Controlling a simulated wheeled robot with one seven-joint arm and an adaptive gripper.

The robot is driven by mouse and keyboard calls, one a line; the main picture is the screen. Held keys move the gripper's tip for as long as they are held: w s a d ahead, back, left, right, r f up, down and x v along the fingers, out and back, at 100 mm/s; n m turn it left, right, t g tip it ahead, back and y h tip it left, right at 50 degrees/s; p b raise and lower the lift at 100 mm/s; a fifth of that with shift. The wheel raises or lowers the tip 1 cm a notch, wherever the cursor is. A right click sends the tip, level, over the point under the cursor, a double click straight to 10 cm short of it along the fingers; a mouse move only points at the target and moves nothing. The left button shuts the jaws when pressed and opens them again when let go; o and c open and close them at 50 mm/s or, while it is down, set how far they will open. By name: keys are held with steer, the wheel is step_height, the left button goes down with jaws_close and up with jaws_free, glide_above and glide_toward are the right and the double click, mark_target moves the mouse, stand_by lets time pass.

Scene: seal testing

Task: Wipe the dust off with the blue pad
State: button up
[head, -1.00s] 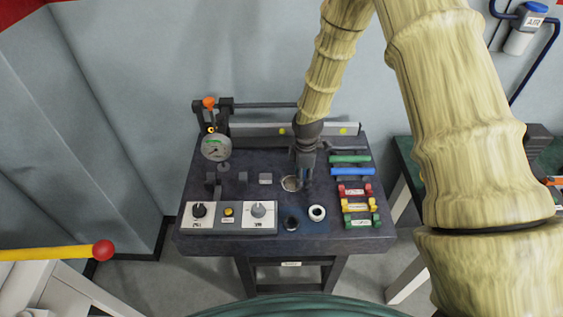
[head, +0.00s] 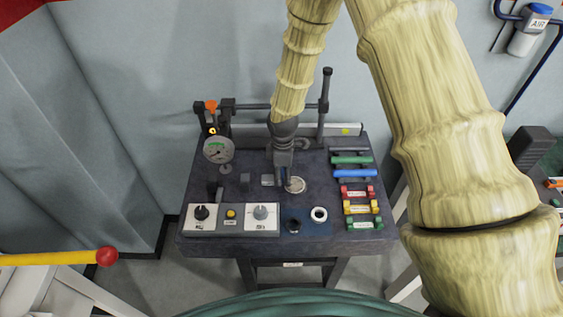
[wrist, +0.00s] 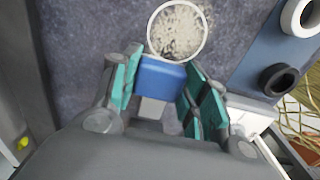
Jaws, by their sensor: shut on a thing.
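The blue pad (wrist: 162,75) is a small block held between the teal fingers of my gripper (wrist: 160,88) in the wrist view. A round, pale-rimmed disc (wrist: 178,30) with speckled grey-white dust lies just beyond the pad. In the head view the disc (head: 295,185) is on the dark bench, just right of my gripper (head: 283,180). The pad is hardly visible in the head view.
A white ring (head: 319,214) and a black ring (head: 294,226) sit on a blue patch in front. A knob panel (head: 231,216) and gauge (head: 219,150) are left. Colored bars and blocks (head: 358,193) line the right. An upright lever (head: 324,105) stands behind.

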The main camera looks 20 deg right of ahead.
mark_target(283, 173)
steer(key=shift+s+r+p, duration=0.2)
steer(key=shift+r+p, duration=0.3)
steer(key=shift+r, duration=0.5)
step_height(283, 173, up, 2)
steer(key=shift+w+r+p, duration=0.1)
steer(key=shift+p, duration=0.65)
steer(key=shift+r+p, duration=0.45)
steer(key=shift+r, duration=0.35)
